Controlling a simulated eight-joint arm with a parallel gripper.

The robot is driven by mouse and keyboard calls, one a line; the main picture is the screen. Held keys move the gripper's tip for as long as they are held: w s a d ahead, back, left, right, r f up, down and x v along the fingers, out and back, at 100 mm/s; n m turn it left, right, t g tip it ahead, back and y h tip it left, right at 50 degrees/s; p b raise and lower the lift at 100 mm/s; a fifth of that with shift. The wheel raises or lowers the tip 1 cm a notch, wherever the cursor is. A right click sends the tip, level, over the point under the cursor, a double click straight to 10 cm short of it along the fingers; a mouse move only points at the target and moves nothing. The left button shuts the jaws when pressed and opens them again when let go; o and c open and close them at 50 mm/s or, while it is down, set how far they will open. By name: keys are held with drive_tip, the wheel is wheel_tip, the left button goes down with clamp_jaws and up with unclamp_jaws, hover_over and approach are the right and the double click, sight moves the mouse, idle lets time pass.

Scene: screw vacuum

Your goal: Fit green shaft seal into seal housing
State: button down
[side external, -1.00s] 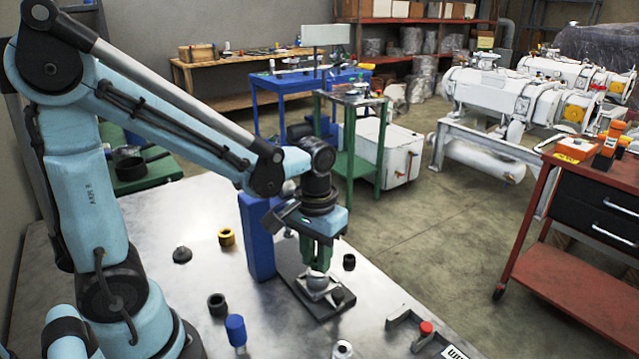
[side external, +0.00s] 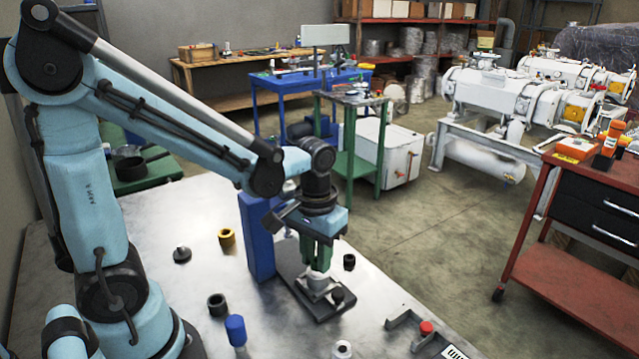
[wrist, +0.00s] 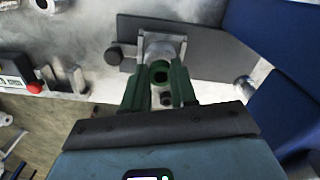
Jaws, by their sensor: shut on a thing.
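My gripper (side external: 318,266) points straight down over the seal housing, and its green fingers also show in the wrist view (wrist: 160,82). The jaws are shut on the green shaft seal (wrist: 160,71), a ring with a dark bore seen between the fingers. The seal housing (side external: 319,284) is a light grey metal part on a dark base plate (side external: 318,311); it also shows in the wrist view (wrist: 158,49), just beyond the seal. The fingertips are very close above the housing. In the side view the fingers hide the seal, and I cannot tell whether it touches the housing.
A blue upright block (side external: 258,237) stands close left of the gripper. Several loose rings and caps lie around, including a yellow-brown ring (side external: 227,237), a black ring (side external: 217,304) and a blue cylinder (side external: 236,330).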

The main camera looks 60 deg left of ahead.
drive_tip(key=shift+f, duration=0.6)
idle(0.6)
drive_tip(key=shift+r, duration=0.3)
drive_tip(key=shift+f, duration=0.25)
idle(1.7)
drive_tip(key=shift+r, duration=0.25)
drive_tip(key=shift+f, duration=0.45)
idle(1.4)
drive_tip(key=shift+r, duration=0.5)
idle(0.7)
drive_tip(key=shift+f, duration=0.35)
idle(0.9)
